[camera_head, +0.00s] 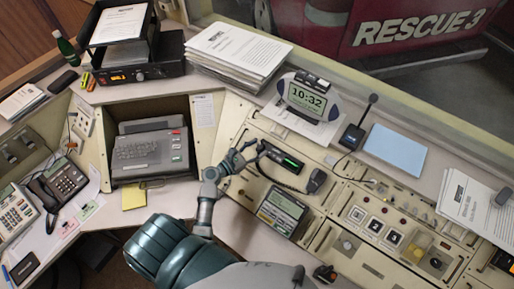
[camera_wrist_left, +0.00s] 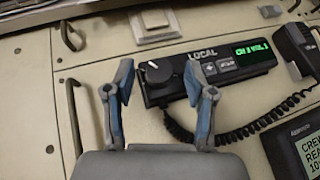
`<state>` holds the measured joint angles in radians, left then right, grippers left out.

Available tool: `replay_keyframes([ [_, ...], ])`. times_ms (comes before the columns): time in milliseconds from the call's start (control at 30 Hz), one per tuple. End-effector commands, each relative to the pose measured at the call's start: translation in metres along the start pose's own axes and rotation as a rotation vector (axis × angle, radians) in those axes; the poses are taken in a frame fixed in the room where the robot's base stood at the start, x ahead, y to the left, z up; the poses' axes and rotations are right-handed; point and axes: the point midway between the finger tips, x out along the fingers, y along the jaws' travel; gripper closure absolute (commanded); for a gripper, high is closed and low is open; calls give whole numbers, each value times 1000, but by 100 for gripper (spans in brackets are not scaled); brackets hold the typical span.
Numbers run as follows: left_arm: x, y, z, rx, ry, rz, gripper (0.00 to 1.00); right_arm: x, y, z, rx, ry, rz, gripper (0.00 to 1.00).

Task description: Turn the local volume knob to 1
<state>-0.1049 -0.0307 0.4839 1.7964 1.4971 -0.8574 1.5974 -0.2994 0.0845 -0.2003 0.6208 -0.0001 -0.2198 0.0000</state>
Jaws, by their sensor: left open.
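The local radio unit (camera_head: 284,158) is a black box set in the console in the head view. In the left wrist view its panel (camera_wrist_left: 235,62) bears the word LOCAL, two buttons and a green display (camera_wrist_left: 252,49) that seems to end in "VOL.1"; the channel digit is hard to read. The round dark volume knob (camera_wrist_left: 158,73) is at the panel's left end, with a light mark towards its upper left. My left gripper (camera_head: 246,154) is open, its fingertips (camera_wrist_left: 160,70) apart on either side of the knob in the picture. I cannot tell whether they touch it. My right gripper is out of view.
A handset (camera_wrist_left: 300,48) with a coiled cord hangs right of the radio. A screen unit (camera_head: 281,211) sits below it. A pale square switch (camera_wrist_left: 155,25) is above the knob, and a metal handle (camera_wrist_left: 73,118) stands left of the gripper. A clock (camera_head: 307,98) stands behind.

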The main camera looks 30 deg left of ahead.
Motion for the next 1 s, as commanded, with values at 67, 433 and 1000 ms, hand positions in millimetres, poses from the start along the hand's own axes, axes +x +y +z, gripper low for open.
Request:
replay_keyframes([
  [67,2,0,0,0,0,0,45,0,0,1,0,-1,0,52],
  [433,1,0,0,0,0,1,87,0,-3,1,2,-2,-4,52],
  [1000,2,-3,1,-108,-14,178,100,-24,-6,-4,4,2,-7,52],
])
